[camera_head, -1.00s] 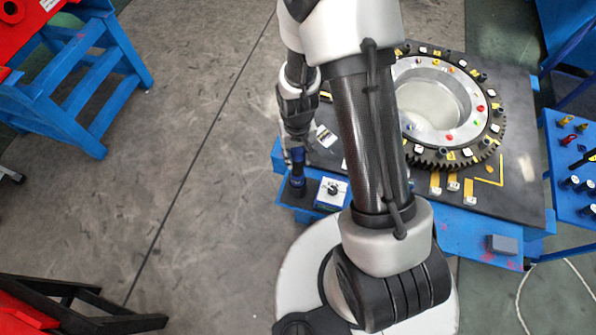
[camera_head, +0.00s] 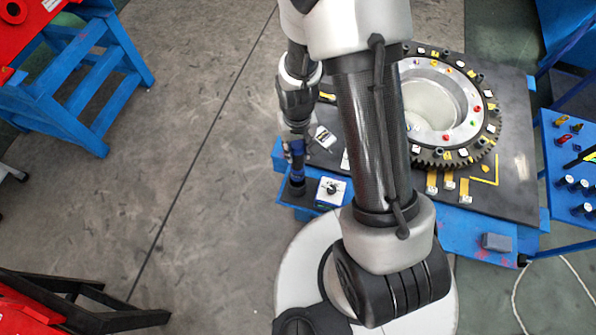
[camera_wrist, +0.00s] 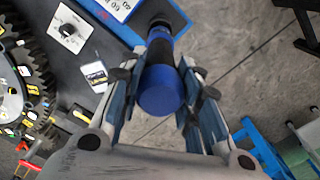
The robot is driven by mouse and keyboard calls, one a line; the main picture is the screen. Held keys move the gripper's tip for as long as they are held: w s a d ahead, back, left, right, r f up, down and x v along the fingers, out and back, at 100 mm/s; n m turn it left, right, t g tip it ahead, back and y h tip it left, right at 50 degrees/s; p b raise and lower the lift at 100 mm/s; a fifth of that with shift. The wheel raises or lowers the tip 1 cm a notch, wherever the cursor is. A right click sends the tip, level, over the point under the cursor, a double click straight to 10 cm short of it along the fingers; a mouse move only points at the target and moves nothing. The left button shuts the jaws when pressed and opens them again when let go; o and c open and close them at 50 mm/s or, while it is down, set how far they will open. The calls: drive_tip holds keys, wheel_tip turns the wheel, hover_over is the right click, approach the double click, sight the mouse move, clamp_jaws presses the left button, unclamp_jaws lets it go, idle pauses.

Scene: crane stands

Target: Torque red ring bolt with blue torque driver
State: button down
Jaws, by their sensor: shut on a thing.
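My gripper (camera_head: 294,150) is at the left corner of the dark-topped blue work table. It is shut on the blue torque driver (camera_wrist: 160,92), whose round blue end faces the camera between the fingers in the wrist view. In the head view the driver (camera_head: 298,168) is upright, its lower end at a dark round base on the blue side shelf; whether it is seated there I cannot tell. Red bolts (camera_head: 476,108) and (camera_head: 446,137) sit on the silver ring (camera_head: 470,120) inside the dark gear. My arm hides the ring's left part.
A white box with a black knob (camera_head: 331,190) stands right of the driver, and a small card (camera_head: 324,138) lies behind it. A blue side table (camera_head: 560,190) with several tools is at right. Blue steps (camera_head: 85,85) stand at left; floor between is clear.

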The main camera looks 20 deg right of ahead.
sight(297, 144)
drive_tip(key=shift+r+p, duration=1.45)
drive_tip(key=shift+r, duration=0.8)
